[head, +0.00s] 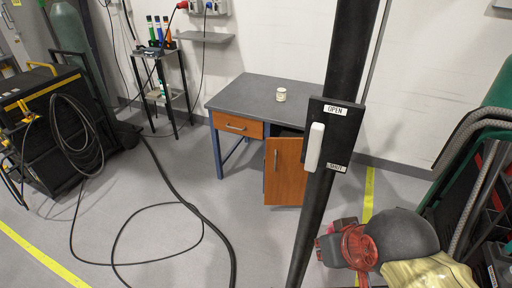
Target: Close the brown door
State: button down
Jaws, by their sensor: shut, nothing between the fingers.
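The brown door (284,172) is the orange-brown front of a cabinet under the grey-topped desk (240,99) in the head view. It stands open, swung out from the desk, with a dark gap showing above its top edge. A small upright handle (275,160) is near its left edge. The black post in front hides the door's right edge and part of the cabinet, so I cannot see the hinge. My gripper is not in view.
The black post with a white handle (314,147) and an "OPEN" label stands close in front. A brown drawer (237,125) is left of the door. A white roll (281,94) is on the desk. Hoses (177,196) cross the floor; a dark helmet (408,238) is lower right.

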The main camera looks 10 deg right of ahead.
aim_at(286, 177)
jog(key=i+j, duration=0.1)
jog(key=j, duration=0.3)
jog(key=i+j, duration=0.15)
jog(key=j, duration=0.2)
jog(key=i+j, duration=0.1)
jog(key=j, duration=0.3)
jog(key=i+j, duration=0.1)
jog(key=j, duration=0.25)
jog(key=i+j, duration=0.15)
jog(key=j, duration=0.25)
jog(key=i+j, duration=0.1)
jog(key=j, duration=0.25)
jog(key=i, duration=1)
jog(key=i+l, duration=0.15)
jog(key=l, duration=0.2)
jog(key=i+l, duration=0.1)
jog(key=l, duration=0.3)
jog(key=i+l, duration=0.15)
jog(key=l, duration=0.2)
